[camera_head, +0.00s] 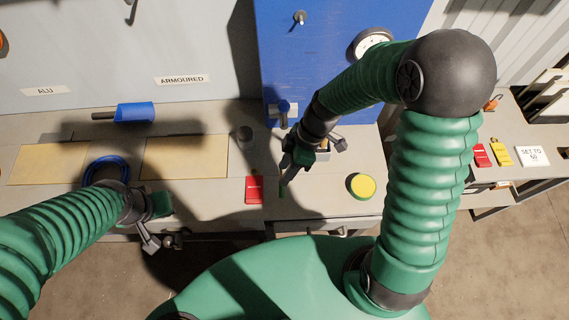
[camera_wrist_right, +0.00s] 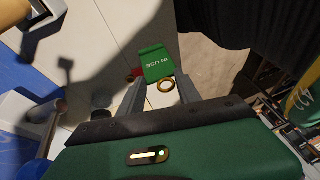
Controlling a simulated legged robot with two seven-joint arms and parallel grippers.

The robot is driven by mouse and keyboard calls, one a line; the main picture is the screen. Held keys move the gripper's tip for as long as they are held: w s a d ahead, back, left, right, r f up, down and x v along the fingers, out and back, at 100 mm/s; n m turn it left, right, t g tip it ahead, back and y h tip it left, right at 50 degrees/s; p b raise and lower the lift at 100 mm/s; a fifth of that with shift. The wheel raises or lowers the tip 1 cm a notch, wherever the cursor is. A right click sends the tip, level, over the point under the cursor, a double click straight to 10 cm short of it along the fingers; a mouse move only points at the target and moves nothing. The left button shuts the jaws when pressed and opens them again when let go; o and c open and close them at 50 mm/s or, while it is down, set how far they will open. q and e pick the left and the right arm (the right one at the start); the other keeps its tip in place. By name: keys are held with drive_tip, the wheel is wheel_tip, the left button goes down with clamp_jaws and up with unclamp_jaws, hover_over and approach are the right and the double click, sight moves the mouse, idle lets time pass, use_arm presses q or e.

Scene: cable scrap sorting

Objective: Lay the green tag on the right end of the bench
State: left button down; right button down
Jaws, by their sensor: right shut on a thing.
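In the head view only a narrow green sliver of the tag (camera_head: 282,191) shows below my right gripper (camera_head: 288,183), over the front of the bench (camera_head: 225,208). I cannot tell whether the tag touches the bench. My left gripper (camera_head: 162,242) is low at the front edge; its jaw gap is unclear.
A red tag (camera_head: 254,190) lies left of my right gripper, and a yellow round button (camera_head: 362,186) stands right of it. Red (camera_head: 481,155) and yellow (camera_head: 500,154) tags and a white sign (camera_head: 532,156) lie at far right.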

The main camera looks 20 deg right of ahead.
drive_tip(key=f, duration=0.1)
drive_tip(key=w+f, duration=0.1)
drive_tip(key=f, duration=0.1)
drive_tip(key=shift+w+a+f, duration=0.15)
drive_tip(key=shift+w+f, duration=0.15)
drive_tip(key=shift+w, duration=0.1)
drive_tip(key=c, duration=0.8)
unclamp_jaws()
drive_tip(key=shift+d, duration=0.2)
drive_tip(key=shift+c, duration=0.2)
drive_tip(key=shift+p, duration=0.3)
drive_tip(key=s+v, duration=0.1)
drive_tip(key=v, duration=1.1)
drive_tip(key=s+m+t+h, duration=0.1)
drive_tip(key=m, duration=0.3)
drive_tip(key=s+d+f+m+t+h, duration=0.1)
drive_tip(key=s+m+h, duration=0.1)
drive_tip(key=m, duration=0.3)
drive_tip(key=s+m+t+h, duration=0.1)
drive_tip(key=s+m+h, duration=0.1)
drive_tip(key=m, duration=0.3)
drive_tip(key=shift+d+f, duration=0.3)
drive_tip(key=shift+d, duration=0.1)
